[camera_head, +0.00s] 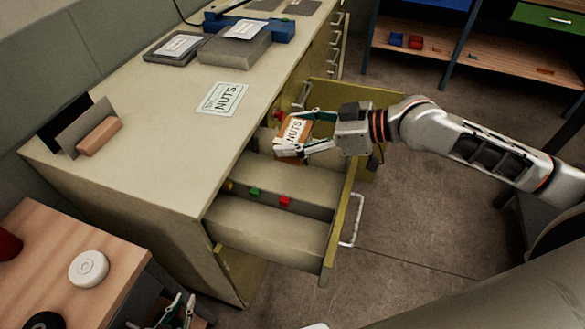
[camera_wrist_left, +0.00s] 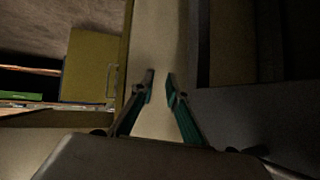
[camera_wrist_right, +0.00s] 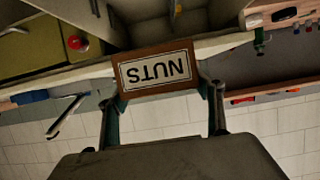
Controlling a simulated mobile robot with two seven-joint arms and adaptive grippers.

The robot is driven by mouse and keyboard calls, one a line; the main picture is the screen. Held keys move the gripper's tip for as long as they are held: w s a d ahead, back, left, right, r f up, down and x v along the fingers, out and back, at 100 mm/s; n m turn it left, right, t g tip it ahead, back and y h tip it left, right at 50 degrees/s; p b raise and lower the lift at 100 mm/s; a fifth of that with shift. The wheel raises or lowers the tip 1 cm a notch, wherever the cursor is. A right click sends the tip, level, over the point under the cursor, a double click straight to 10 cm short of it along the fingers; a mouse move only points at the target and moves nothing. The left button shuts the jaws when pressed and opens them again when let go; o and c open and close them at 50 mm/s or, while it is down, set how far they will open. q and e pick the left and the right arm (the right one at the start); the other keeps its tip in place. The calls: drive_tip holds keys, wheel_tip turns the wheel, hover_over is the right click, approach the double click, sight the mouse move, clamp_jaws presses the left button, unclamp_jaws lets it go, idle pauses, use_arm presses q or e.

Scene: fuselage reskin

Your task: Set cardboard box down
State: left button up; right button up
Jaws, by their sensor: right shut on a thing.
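The cardboard box (camera_head: 293,130) is small and brown with a white NUTS label. My right gripper (camera_head: 300,133) is shut on it and holds it over the open drawer (camera_head: 285,182). Whether the box touches the drawer's inside cannot be told. In the right wrist view the box (camera_wrist_right: 125,70) sits between the two fingers, its label upside down. My left gripper (camera_head: 177,308) is low at the bottom edge, beside the wooden table. In the left wrist view its fingertips (camera_wrist_left: 160,80) are apart with nothing between them.
The open drawer has dividers and small red and green pieces (camera_head: 285,201). A NUTS card (camera_head: 222,98) lies on the cabinet top (camera_head: 165,125). A grey box (camera_head: 235,48) stands at the back. A wooden table (camera_head: 60,250) with a white disc (camera_head: 88,269) is at lower left.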

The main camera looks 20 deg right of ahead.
wheel_tip(320, 180, down, 5)
drive_tip(key=shift+r+b, duration=0.1)
drive_tip(key=shift+b, duration=0.25)
drive_tip(key=shift+f, duration=0.4)
wheel_tip(320, 180, down, 5)
drive_tip(key=shift+f+b, duration=0.2)
drive_tip(key=shift+b, duration=0.45)
drive_tip(key=shift+f+b, duration=0.3)
drive_tip(key=shift+f, duration=0.15)
